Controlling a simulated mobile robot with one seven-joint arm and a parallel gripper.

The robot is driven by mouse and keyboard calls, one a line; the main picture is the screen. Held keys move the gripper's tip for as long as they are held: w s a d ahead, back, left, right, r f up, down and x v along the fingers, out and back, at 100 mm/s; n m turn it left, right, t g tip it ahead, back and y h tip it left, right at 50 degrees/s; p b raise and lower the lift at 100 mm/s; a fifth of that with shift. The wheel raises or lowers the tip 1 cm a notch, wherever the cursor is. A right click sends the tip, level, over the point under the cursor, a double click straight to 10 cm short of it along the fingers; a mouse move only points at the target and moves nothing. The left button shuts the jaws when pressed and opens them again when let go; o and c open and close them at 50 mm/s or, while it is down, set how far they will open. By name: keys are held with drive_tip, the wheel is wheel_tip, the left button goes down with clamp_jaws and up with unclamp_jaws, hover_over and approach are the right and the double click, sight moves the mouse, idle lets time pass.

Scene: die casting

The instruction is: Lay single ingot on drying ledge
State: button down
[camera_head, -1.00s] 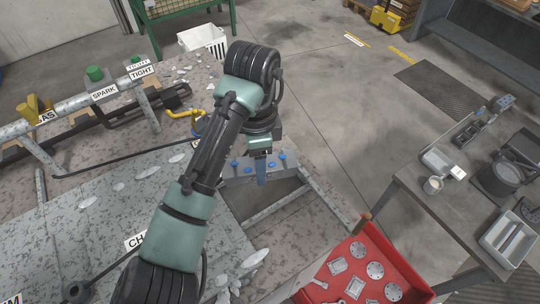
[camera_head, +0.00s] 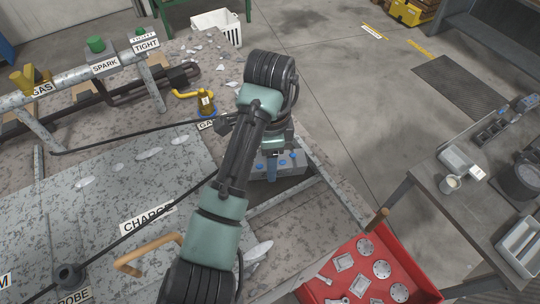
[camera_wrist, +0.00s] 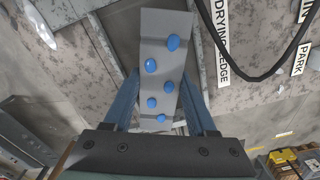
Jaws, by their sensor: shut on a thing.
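A grey block with several raised blue spots, the ingot (camera_head: 291,161), is in my gripper (camera_head: 272,165). In the wrist view the blue fingers of my gripper (camera_wrist: 161,88) stand on both sides of the ingot (camera_wrist: 164,22), which extends away from the palm. A label reading DRYING LEDGE (camera_wrist: 221,40) lies just right of the ingot in the wrist view. In the head view the ingot is over or beside a framed recess (camera_head: 283,190) at the bench edge. I cannot tell whether it touches anything below. My arm hides part of this area.
A red tray (camera_head: 313,291) with metal parts stands at lower right, close to the bench. A black cable (camera_wrist: 258,75) loops right of the ingot. A yellow valve (camera_head: 190,96) and a gas pipe (camera_head: 62,90) are at left. A side table (camera_head: 430,205) stands at right.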

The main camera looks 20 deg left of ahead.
drive_tip(key=shift+w+f, duration=0.2)
drive_tip(key=shift+f, duration=0.7)
drive_tip(key=shift+s, duration=0.1)
drive_tip(key=c, duration=0.7)
unclamp_jaws()
drive_tip(key=shift+s+f, duration=0.1)
drive_tip(key=shift+f, duration=0.2)
drive_tip(key=o, duration=0.5)
